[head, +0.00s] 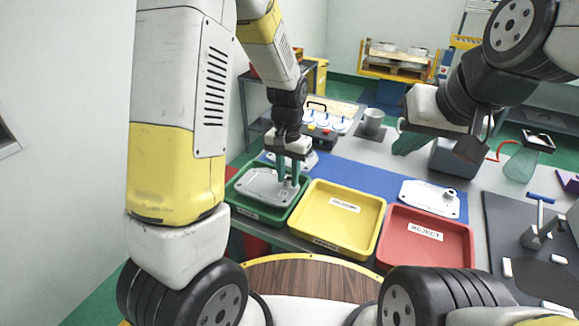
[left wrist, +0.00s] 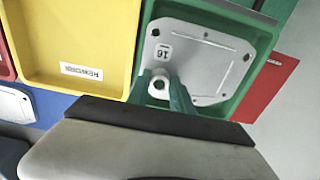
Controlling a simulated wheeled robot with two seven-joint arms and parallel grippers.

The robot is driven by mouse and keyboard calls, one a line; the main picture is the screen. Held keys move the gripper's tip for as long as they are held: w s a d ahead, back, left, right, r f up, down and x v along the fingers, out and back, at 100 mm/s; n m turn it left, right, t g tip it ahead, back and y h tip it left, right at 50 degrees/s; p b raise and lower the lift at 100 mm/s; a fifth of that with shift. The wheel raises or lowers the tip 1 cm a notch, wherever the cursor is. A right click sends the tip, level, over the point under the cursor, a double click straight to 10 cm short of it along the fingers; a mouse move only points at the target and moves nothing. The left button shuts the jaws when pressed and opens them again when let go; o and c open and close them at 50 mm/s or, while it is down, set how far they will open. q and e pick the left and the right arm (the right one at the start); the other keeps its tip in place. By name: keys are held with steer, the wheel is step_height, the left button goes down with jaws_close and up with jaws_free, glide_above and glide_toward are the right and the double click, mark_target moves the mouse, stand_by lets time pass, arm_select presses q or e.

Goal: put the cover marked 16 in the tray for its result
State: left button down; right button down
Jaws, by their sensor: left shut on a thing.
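The pale grey cover marked 16 (head: 264,187) lies within the walls of the green tray (head: 238,207); I cannot tell whether it touches the tray floor. In the left wrist view the cover (left wrist: 215,72) shows its 16 label and round boss, inside the green tray (left wrist: 262,35). My left gripper (head: 289,180) points down over the tray, shut on the cover's boss. The yellow tray (head: 340,233), labelled REWORK in the left wrist view (left wrist: 82,40), is beside it. The red tray (head: 430,248) reads REJECT. My right gripper (head: 450,143) is raised at the right, its finger opening unclear.
Another cover (head: 428,196) lies on the blue mat (head: 365,178) behind the red tray. A further pale piece (head: 300,160) is partly hidden behind my left gripper. A mug (head: 372,122) and a fixture with blue rings (head: 325,122) stand farther back. A dark mat with a metal tool (head: 540,230) is at right.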

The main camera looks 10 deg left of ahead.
mark_target(284, 183)
arm_select(q)
steer(key=shift+w+a, duration=0.4)
steer(key=shift+a, duration=0.05)
steer(key=shift+w+a+f, duration=0.1)
steer(key=shift+f, duration=0.8)
steer(key=shift+w+a+f, duration=0.1)
steer(key=shift+f, duration=0.8)
steer(key=shift+f, duration=0.1)
steer(key=c, duration=1.1)
jaws_free()
steer(key=shift+s, duration=0.1)
